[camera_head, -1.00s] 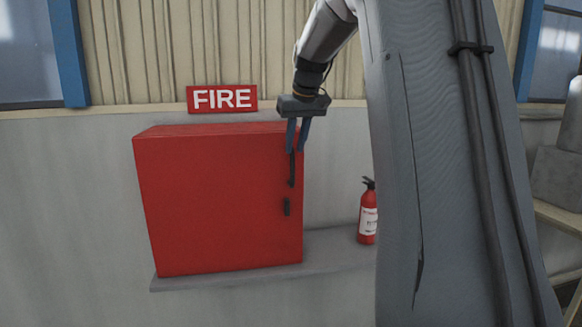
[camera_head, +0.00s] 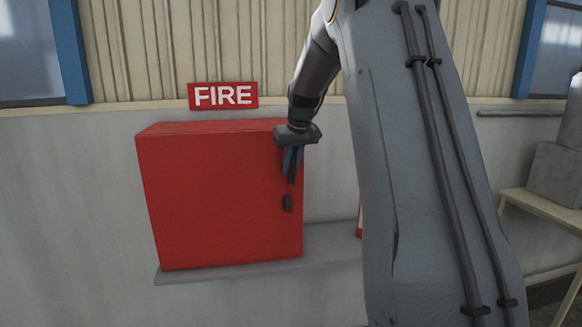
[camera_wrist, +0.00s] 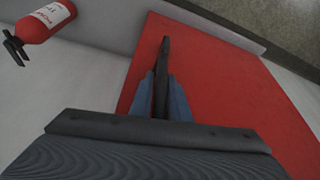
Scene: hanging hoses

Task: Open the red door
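The red door (camera_head: 215,205) is the front of a red wall cabinet and looks closed. A black upright handle (camera_head: 292,175) is near the door's right edge. It also shows in the wrist view (camera_wrist: 164,60), running up between the fingers. My gripper (camera_head: 291,170) is at the handle, with one blue finger on each side. In the wrist view the fingers (camera_wrist: 163,100) lie close against the handle with no clear gap, so my gripper appears shut on it.
The cabinet stands on a grey ledge (camera_head: 330,245) below a FIRE sign (camera_head: 223,95). A red fire extinguisher (camera_wrist: 46,22) is beside the cabinet; my arm mostly hides it in the head view.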

